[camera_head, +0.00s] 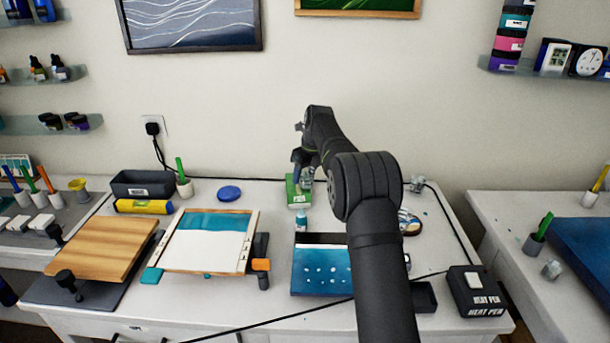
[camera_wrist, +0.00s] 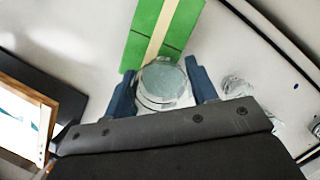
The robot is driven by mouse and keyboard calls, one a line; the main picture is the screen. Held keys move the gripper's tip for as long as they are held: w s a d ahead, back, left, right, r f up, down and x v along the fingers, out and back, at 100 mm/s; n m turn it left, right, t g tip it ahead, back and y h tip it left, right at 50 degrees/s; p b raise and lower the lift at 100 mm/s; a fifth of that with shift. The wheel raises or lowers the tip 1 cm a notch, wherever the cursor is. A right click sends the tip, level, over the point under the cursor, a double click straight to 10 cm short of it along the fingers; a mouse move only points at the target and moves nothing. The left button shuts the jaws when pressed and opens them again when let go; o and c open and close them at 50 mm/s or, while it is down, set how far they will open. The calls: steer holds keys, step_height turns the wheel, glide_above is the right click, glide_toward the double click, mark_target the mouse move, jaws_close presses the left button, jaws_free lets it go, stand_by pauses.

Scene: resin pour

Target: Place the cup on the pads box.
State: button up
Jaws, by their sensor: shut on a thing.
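The pads box (camera_head: 298,194) is green with a pale band and stands at the back middle of the table. It also shows in the wrist view (camera_wrist: 172,22), running away from the cup. The clear cup (camera_wrist: 165,86) is between the two blue fingers of my gripper (camera_wrist: 160,70), which is shut on it. In the head view my gripper (camera_head: 304,165) and the cup (camera_head: 307,178) are at the box, over its upper right part. The cup overlaps the near end of the box in the wrist view. I cannot tell whether they touch.
A small teal bottle (camera_head: 300,222) stands in front of the box. A blue panel (camera_head: 320,272) lies nearer, with a framed board (camera_head: 207,240) to its left. A blue disc (camera_head: 229,193) lies left of the box. Clear crumpled-looking items (camera_wrist: 236,88) lie right of my gripper.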

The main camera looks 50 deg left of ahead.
steer(key=shift+f, duration=0.3)
steer(key=shift+f, duration=0.2)
steer(key=o, duration=1)
steer(key=shift+r, duration=0.15)
steer(key=v, duration=1.2)
steer(key=shift+r, duration=0.1)
